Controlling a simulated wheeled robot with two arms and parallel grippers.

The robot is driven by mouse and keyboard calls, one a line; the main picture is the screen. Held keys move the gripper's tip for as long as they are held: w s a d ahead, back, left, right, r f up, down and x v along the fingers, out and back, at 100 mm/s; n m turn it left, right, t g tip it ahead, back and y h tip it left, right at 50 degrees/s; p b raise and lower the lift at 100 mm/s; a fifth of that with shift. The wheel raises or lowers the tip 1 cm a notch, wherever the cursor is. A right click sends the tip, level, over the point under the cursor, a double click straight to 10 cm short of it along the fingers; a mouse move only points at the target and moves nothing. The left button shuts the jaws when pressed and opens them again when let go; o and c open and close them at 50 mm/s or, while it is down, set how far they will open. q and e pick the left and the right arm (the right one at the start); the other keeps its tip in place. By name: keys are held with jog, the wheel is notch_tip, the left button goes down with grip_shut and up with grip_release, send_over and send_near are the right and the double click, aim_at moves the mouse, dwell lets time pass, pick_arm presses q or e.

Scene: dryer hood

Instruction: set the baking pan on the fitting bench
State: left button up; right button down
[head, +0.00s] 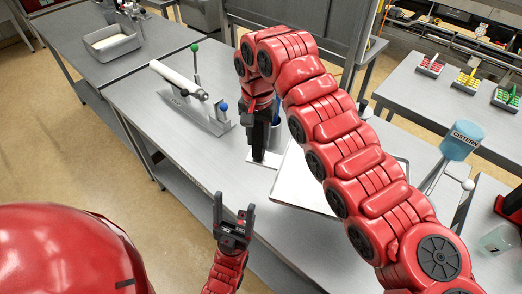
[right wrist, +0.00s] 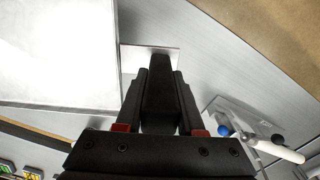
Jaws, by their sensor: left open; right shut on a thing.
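A pale, shiny flat pan (head: 298,187), which looks like the baking pan, lies on the grey metal bench (head: 190,150). My right arm hides part of it in the head view. In the right wrist view the pan (right wrist: 60,55) fills the upper left. My right gripper (head: 262,155) points down beside the pan and is shut on a dark upright block (right wrist: 160,95). A small pale plate (right wrist: 150,58) shows at the block's far end. My left gripper (head: 234,217) is open and empty at the bench's near edge, apart from the pan.
A metal fixture with a white roller and green and blue knobs (head: 193,100) stands on the bench left of my right gripper. A grey tub (head: 112,43) is at the back left. A blue labelled container (head: 462,140) is at right. Colored-handled items (head: 467,80) sit on another table.

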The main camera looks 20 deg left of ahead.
notch_tip(320, 180, down, 15)
jog(key=p, duration=0.4)
jog(key=shift+w+d, duration=0.1)
jog(key=shift+f, duration=0.4)
jog(key=c, duration=0.5)
grip_release()
jog(key=shift+r, duration=0.1)
jog(key=shift+r, duration=0.1)
notch_tip(320, 180, up, 12)
jog(key=b, duration=0.4)
